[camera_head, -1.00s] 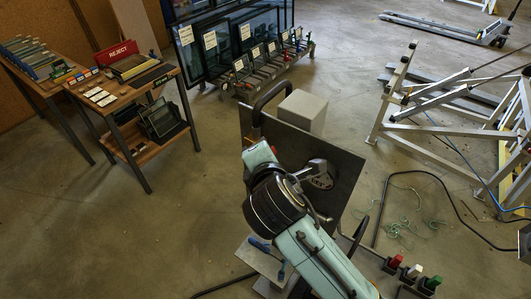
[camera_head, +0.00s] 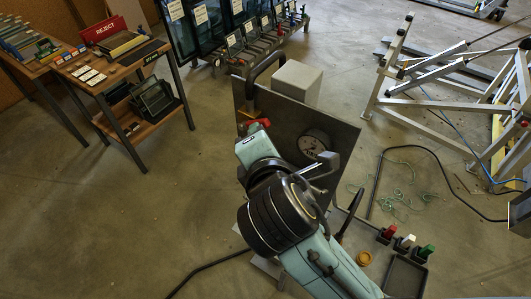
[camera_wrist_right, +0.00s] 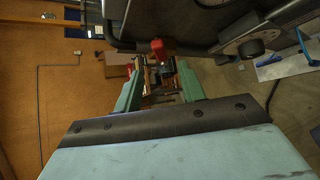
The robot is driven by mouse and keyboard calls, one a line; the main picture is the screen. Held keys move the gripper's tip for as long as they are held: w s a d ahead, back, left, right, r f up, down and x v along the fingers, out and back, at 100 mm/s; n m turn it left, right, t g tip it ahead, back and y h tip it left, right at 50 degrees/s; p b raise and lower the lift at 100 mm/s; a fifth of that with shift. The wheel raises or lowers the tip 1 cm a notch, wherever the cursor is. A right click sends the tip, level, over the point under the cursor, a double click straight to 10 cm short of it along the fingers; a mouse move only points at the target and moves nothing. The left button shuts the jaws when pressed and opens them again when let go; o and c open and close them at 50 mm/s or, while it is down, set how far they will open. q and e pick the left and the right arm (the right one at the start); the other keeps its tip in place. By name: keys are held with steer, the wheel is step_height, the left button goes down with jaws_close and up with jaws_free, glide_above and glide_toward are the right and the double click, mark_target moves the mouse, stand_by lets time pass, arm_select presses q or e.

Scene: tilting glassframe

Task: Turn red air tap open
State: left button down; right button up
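The red air tap (camera_head: 257,122) shows in the head view just beyond the end of my right gripper (camera_head: 252,145), at the left part of a dark upright panel (camera_head: 285,118). In the right wrist view the red tap (camera_wrist_right: 160,48) hangs under the dark panel edge, ahead of the fingertips. My right gripper (camera_wrist_right: 160,75) is open, its two green fingers apart with nothing held between them. The tap lines up with the gap but looks a little beyond the tips; contact cannot be told. My left gripper is not in view.
A grey box (camera_head: 297,82) stands behind the panel. A black hose bar (camera_head: 267,65) rises at its top left. A table with a red REJECT sign (camera_head: 105,29) stands left; floor between is clear.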

steer(key=shift+v, duration=2.6)
